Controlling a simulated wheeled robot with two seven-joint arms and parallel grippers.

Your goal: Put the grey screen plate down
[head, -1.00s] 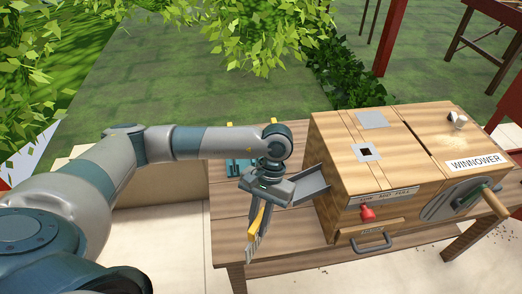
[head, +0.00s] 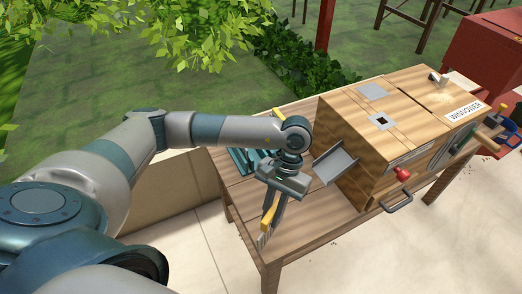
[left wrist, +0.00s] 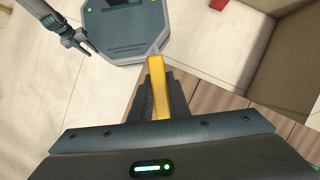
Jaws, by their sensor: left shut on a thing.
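My left gripper (head: 270,214) is shut on a thin piece with a yellow edge, which I take to be the grey screen plate (head: 262,241). It hangs nearly edge-on below the fingers, so its face is hidden. It is near the table's front left edge; I cannot tell whether it touches the table. In the left wrist view the yellow edge (left wrist: 157,85) shows between the dark fingers. My right gripper (left wrist: 88,48) shows small at the upper left there, its jaws unclear.
The wooden winnower (head: 350,150) stands on the wooden table (head: 315,215) to the right of my left gripper, with a grey chute (head: 335,167) on its near side. A teal rack (head: 243,160) lies behind my left wrist. Bare boards show in front of the chute.

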